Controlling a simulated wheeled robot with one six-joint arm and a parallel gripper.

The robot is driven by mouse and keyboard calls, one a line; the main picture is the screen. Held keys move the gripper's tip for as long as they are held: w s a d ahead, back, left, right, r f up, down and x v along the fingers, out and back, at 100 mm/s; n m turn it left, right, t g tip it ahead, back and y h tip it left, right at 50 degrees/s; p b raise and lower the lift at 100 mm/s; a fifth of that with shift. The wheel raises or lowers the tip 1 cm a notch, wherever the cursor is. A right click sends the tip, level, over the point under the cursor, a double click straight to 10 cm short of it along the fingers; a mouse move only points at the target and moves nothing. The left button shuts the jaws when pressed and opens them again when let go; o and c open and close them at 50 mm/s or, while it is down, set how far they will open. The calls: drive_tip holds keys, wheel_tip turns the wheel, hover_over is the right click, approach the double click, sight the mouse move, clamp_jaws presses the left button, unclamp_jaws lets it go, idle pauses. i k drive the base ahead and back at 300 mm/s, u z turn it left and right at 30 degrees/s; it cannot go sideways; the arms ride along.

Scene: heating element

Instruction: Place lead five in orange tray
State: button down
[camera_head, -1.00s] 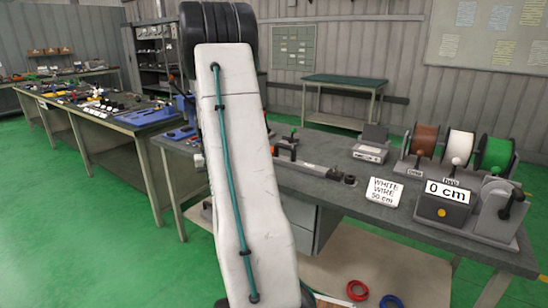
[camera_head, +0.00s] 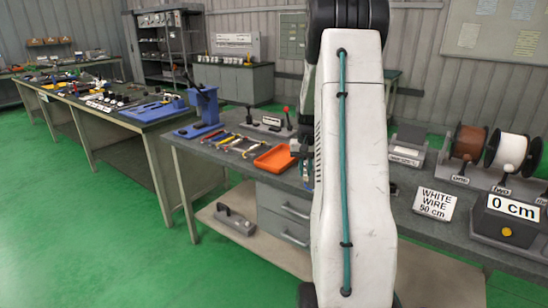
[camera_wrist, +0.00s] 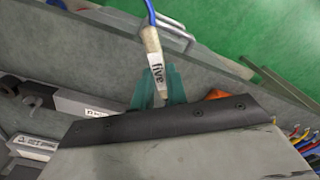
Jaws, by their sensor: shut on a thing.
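My gripper (camera_wrist: 160,87) is shut on lead five (camera_wrist: 156,68), a beige-sleeved piece marked "five" with a blue wire at its end. In the wrist view the lead sticks out past the teal fingertips, clear of the bench top. The orange tray (camera_head: 274,158) lies on the bench in the head view, just left of my arm. A small orange part of the tray (camera_wrist: 217,94) also shows in the wrist view, right of the fingers. In the head view my arm hides most of the gripper.
Several coloured leads (camera_head: 235,143) lie left of the tray, beside a blue press (camera_head: 206,108). A white wire sign (camera_head: 434,203), a 0 cm box (camera_head: 507,218) and wire spools (camera_head: 508,152) stand to the right. A drawer unit (camera_head: 284,215) is below the bench.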

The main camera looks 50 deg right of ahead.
sight(281, 160)
drive_tip(key=i, duration=1.85)
drive_tip(key=z, duration=1.15)
